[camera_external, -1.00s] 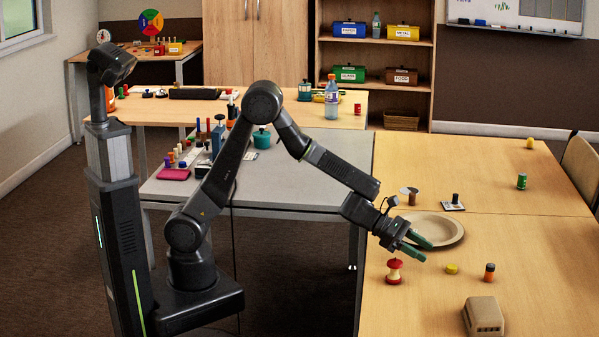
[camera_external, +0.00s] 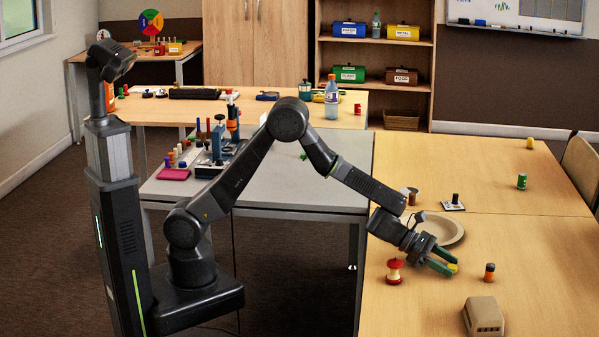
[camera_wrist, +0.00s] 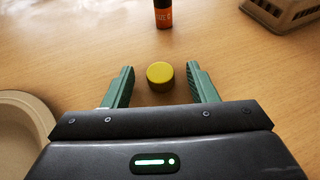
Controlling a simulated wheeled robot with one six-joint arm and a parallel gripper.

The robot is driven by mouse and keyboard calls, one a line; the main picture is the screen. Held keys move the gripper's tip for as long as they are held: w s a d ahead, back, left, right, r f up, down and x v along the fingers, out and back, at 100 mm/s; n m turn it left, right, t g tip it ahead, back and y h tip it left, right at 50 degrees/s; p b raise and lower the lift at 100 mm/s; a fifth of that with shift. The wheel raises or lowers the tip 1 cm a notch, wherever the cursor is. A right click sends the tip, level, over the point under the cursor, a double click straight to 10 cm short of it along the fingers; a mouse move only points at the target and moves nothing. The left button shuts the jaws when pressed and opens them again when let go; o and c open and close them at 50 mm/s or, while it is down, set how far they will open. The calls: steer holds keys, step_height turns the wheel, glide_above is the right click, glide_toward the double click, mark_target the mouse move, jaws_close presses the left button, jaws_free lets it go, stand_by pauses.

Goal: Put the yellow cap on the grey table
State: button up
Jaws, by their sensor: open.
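The yellow cap (camera_wrist: 160,75) lies on the wooden table (camera_external: 400,315). In the wrist view it sits midway between the tips of my gripper (camera_wrist: 160,86), with a gap on each side. My gripper is open and empty. In the external view the yellow cap (camera_external: 453,267) is partly hidden by the green fingers of my gripper (camera_external: 446,264). The grey table (camera_external: 290,187) stands to the left of the wooden table, with its right part clear.
A red apple core (camera_external: 394,272) stands left of my gripper. A shallow beige dish (camera_external: 455,222) lies behind my gripper. Several small items crowd the grey table's left part.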

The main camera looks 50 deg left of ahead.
steer(key=c, duration=1.1)
jaws_close()
step_height(320, 180, up, 10)
steer(key=p, duration=0.5)
steer(key=shift+p, duration=0.3)
